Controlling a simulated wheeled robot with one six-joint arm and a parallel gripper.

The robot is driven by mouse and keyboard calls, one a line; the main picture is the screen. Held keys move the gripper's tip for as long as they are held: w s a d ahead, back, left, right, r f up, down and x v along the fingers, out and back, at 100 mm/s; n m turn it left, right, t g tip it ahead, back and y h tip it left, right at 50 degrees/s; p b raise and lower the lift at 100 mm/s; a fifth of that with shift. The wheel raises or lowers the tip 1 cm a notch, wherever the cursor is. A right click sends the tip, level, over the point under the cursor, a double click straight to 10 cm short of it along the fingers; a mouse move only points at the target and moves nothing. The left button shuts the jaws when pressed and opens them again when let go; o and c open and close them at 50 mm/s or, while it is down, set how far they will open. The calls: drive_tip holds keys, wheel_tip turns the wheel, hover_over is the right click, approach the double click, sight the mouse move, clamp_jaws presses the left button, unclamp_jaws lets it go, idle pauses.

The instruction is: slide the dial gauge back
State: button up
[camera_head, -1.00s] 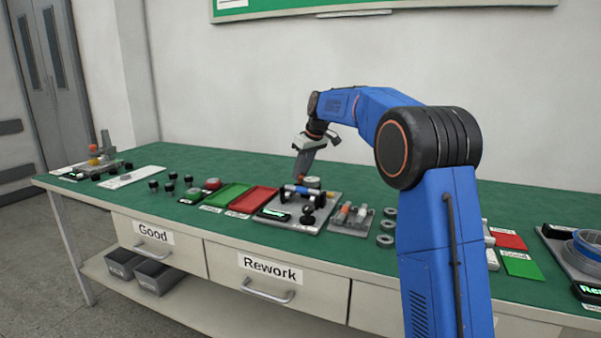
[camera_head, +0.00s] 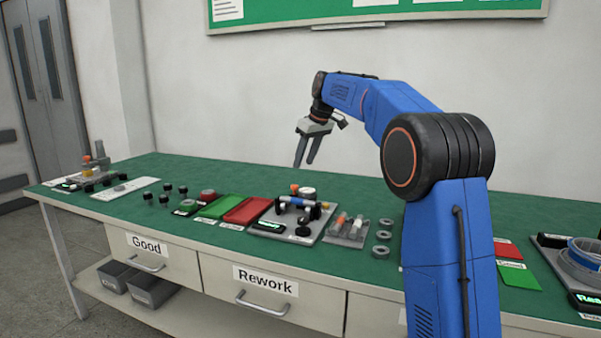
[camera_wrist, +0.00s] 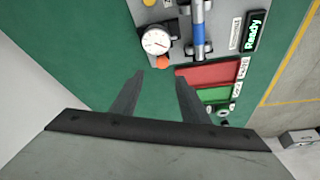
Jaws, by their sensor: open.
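The dial gauge (camera_wrist: 156,40) has a round white face and an orange part beside it. In the wrist view it sits on a grey plate, next to a blue-banded shaft (camera_wrist: 197,36). In the head view the gauge (camera_head: 307,192) is small, at the back of the plate. My gripper (camera_wrist: 160,78) is open with nothing between its fingers. Its fingertips lie just short of the gauge in the wrist view. In the head view my gripper (camera_head: 304,164) hangs in the air above the bench, behind the gauge.
A red tray (camera_head: 247,210) and a green tray (camera_head: 218,206) lie left of the plate. A lit readout (camera_wrist: 255,30) says Ready. A grey holder with parts (camera_head: 348,229) and several metal rings (camera_head: 382,236) lie to the right. The green bench top (camera_wrist: 80,45) behind is clear.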

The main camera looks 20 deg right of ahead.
drive_tip(key=v, duration=0.7)
drive_tip(key=shift+r, duration=0.25)
drive_tip(key=shift+s, duration=0.1)
drive_tip(key=s+f+m+h, duration=0.15)
drive_tip(key=s+f, duration=0.25)
drive_tip(key=s, duration=1)
drive_tip(key=s+f+m, duration=0.2)
drive_tip(key=s+f, duration=0.2)
drive_tip(key=s, duration=1.1)
drive_tip(key=s+f+m, duration=0.2)
drive_tip(key=s+f, duration=1.9)
drive_tip(key=s, duration=0.2)
drive_tip(key=shift+s+d+f+m+t+h, duration=0.35)
drive_tip(key=shift+s+t+h, duration=0.05)
drive_tip(key=shift+h, duration=0.05)
